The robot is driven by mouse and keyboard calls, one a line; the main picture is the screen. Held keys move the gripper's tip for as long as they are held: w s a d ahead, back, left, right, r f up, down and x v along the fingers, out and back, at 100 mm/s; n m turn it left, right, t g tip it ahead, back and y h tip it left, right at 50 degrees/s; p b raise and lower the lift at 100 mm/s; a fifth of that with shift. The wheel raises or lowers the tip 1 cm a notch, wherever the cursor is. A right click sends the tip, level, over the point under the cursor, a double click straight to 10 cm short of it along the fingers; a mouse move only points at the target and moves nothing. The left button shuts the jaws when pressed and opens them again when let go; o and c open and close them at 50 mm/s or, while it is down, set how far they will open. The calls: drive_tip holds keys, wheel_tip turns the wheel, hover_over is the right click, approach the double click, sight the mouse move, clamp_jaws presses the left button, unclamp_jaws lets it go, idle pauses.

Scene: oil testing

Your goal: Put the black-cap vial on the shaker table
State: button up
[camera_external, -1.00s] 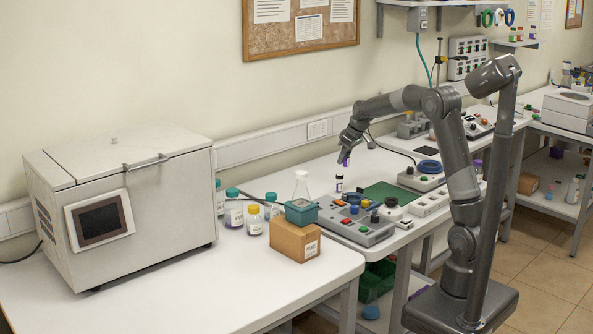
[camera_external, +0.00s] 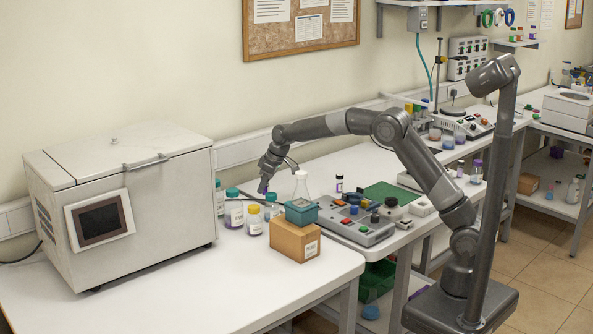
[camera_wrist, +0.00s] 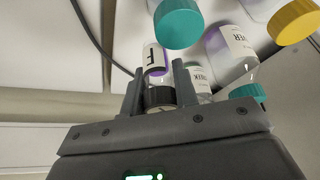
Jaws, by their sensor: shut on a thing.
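My gripper (camera_external: 264,186) hangs over the white table behind several capped jars, right of the large grey box. In the wrist view my gripper (camera_wrist: 157,80) is shut on the black-cap vial (camera_wrist: 154,60). Its black cap lies between the fingers, and its white label with a dark letter and its purple contents show beyond them. In the outside view only a small purple part of this vial (camera_external: 263,187) shows. A second dark-capped vial (camera_external: 339,184) stands upright behind the grey button panel. I cannot tell for certain which device is the shaker table.
Close by stand teal-capped jars (camera_external: 233,210) (camera_wrist: 178,24) and a yellow-capped jar (camera_external: 253,221) (camera_wrist: 296,22). A flask (camera_external: 301,187), a cardboard box (camera_external: 294,238), the button panel (camera_external: 362,228) and a green mat (camera_external: 388,193) are to the right. The front left tabletop is clear.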

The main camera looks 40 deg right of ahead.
drive_tip(key=a+f, duration=0.1)
drive_tip(key=a, duration=0.1)
drive_tip(key=a+f, duration=0.1)
drive_tip(key=a, duration=0.1)
drive_tip(key=w+a+f, duration=0.1)
drive_tip(key=shift+a+f, duration=0.35)
drive_tip(key=shift+a, duration=0.05)
drive_tip(key=shift+f, duration=1.95)
drive_tip(key=shift+f, duration=0.1)
drive_tip(key=o, duration=0.7)
